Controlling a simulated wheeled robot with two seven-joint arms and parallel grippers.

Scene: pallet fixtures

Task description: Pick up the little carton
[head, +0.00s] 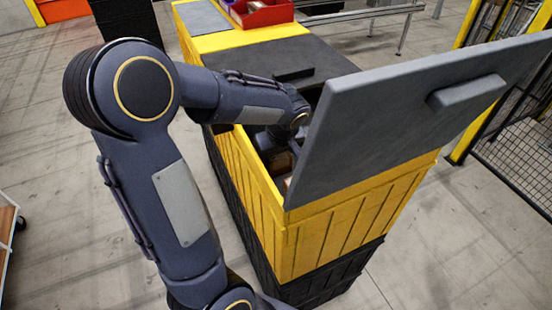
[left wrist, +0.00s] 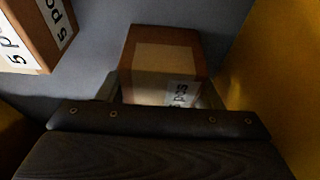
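A little brown carton (left wrist: 165,48) with a white label lies in the bin in the left wrist view. My left gripper (left wrist: 163,90) is at its near end, with one finger beside each side of the carton. No clear gap shows between fingers and carton, but it is too dark to tell whether they press on it. In the head view my left arm reaches down into the yellow bin (head: 340,232), and the fingertips are hidden inside. A second brown carton (left wrist: 35,35) with a label stands to the upper left. My right gripper is not in view.
The bin's grey lid panel (head: 400,120) stands tilted up on the right, close to my arm. The yellow bin wall (left wrist: 285,75) is just right of the carton. A red tray (head: 262,12) sits at the back. Open floor lies to the left.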

